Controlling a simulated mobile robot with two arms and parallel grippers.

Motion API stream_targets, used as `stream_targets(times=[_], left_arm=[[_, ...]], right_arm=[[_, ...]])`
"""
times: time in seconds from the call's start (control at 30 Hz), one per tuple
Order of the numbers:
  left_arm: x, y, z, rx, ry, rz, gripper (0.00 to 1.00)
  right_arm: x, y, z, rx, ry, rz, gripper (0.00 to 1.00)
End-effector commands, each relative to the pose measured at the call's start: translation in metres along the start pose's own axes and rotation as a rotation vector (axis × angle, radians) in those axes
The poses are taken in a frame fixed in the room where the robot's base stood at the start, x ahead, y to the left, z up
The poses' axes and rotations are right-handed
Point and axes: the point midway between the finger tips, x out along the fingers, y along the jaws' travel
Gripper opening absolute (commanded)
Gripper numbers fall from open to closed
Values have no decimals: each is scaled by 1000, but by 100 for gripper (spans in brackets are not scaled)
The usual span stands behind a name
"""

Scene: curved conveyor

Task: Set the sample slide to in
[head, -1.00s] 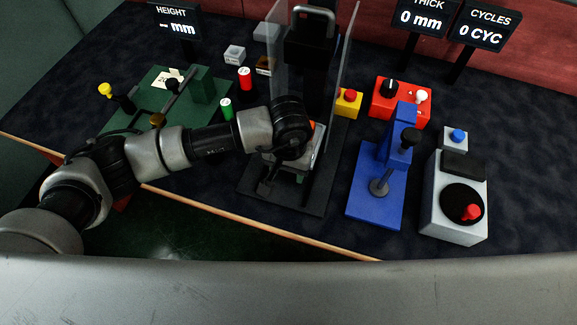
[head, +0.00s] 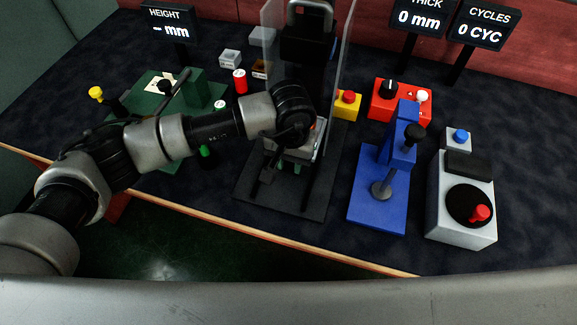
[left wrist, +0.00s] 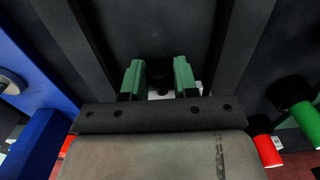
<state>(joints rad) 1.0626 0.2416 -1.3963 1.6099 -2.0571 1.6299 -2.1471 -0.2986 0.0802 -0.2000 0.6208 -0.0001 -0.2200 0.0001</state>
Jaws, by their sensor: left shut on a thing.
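The black press-like machine (head: 304,45) stands mid-table behind clear shields, with a dark base plate (head: 255,195) and two rails in front. My left gripper (head: 296,168) is low over this base, mostly hidden by my own wrist in the head view. In the left wrist view its green fingers (left wrist: 159,78) are shut on a black knob (left wrist: 160,73) between the rails. The knob appears to belong to the sample slide, whose body is largely hidden. A whitish part shows behind the fingers. My right gripper is not in view.
A blue stand (head: 378,208) and a grey box with a red-knobbed dial (head: 460,215) stand to the right. A red control box (head: 402,100) and yellow button box (head: 347,105) are behind. A green fixture (head: 150,95) and red can (head: 240,82) are left.

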Motion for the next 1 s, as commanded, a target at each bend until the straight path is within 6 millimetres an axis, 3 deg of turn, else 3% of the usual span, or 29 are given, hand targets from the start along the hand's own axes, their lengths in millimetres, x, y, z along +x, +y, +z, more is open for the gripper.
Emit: stream_targets(times=[0.13, 0.17, 0.3, 0.67, 1.0], left_arm=[[-2, -1, -3, -4, 11, 1, 0], [-2, -1, -3, -5, 11, 1, 30], [-2, -1, -3, -4, 10, 0, 52], [-6, -1, -2, -3, 8, 1, 53], [-67, -1, -3, -3, 12, -1, 53]], right_arm=[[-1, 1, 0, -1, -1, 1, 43], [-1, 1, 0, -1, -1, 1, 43], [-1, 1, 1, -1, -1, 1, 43], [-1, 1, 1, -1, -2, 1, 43], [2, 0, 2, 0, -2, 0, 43]])
